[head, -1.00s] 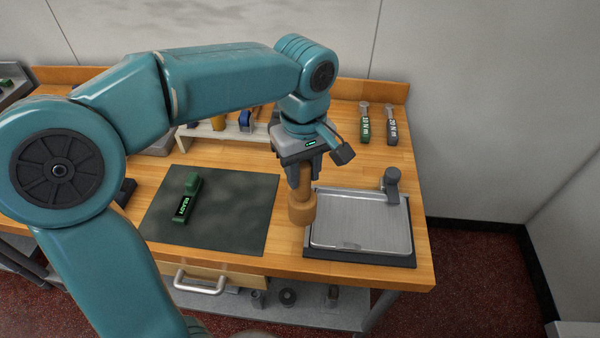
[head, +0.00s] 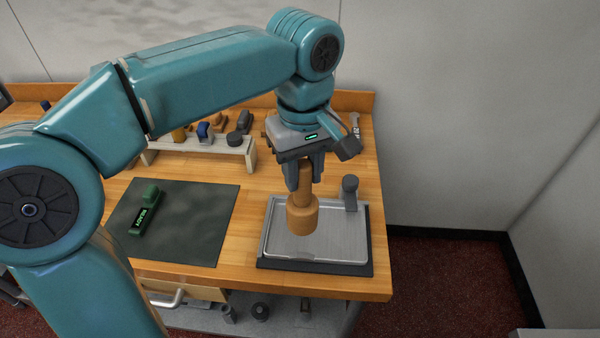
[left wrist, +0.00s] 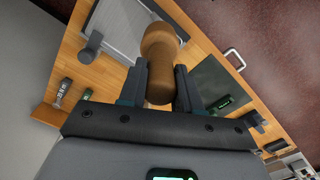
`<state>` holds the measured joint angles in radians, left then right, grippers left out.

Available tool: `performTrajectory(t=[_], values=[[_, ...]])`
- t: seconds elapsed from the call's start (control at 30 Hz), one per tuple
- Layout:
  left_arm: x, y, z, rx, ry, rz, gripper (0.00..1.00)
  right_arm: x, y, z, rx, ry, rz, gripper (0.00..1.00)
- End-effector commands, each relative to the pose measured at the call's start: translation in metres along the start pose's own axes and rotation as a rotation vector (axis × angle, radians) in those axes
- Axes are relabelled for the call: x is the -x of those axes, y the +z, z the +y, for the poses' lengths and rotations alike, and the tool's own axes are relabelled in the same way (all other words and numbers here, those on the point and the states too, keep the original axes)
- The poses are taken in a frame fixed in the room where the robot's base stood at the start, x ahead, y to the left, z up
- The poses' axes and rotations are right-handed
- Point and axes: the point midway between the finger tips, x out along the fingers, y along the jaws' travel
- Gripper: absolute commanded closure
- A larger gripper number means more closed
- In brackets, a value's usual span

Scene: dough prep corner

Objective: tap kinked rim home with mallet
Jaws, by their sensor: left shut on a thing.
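My left gripper (head: 305,172) is shut on the handle of a wooden mallet (head: 302,217), whose head hangs downward. In the head view the mallet head is in front of the left part of a shallow metal tray (head: 335,238); I cannot tell whether it touches it. The tray sits on a dark base with a grey knobbed clamp (head: 349,190) at its back right corner. No kink in the rim can be made out. In the left wrist view the mallet (left wrist: 160,62) lies between the fingers (left wrist: 160,88), with the tray (left wrist: 120,28) beyond. My right gripper is not in view.
A dark mat (head: 190,232) with a green tool marked READY (head: 146,212) lies left of the tray. A rack (head: 205,150) with several tools stands at the back. A drawer handle (head: 167,299) juts from the bench front. Bare wood separates mat and tray.

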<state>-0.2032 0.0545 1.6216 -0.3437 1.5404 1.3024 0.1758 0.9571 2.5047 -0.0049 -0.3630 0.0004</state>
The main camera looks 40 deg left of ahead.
Motion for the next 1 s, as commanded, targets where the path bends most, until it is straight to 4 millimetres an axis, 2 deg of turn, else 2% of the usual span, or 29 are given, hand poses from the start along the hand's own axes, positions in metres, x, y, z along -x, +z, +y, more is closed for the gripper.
performTrajectory(t=[0.5,1.0], values=[[0.004,0.000,-0.003,-0.032,0.001,0.000,1.00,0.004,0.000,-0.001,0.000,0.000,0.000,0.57],[-0.047,0.001,-0.002,-0.035,0.001,0.000,1.00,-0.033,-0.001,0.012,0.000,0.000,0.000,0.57]])
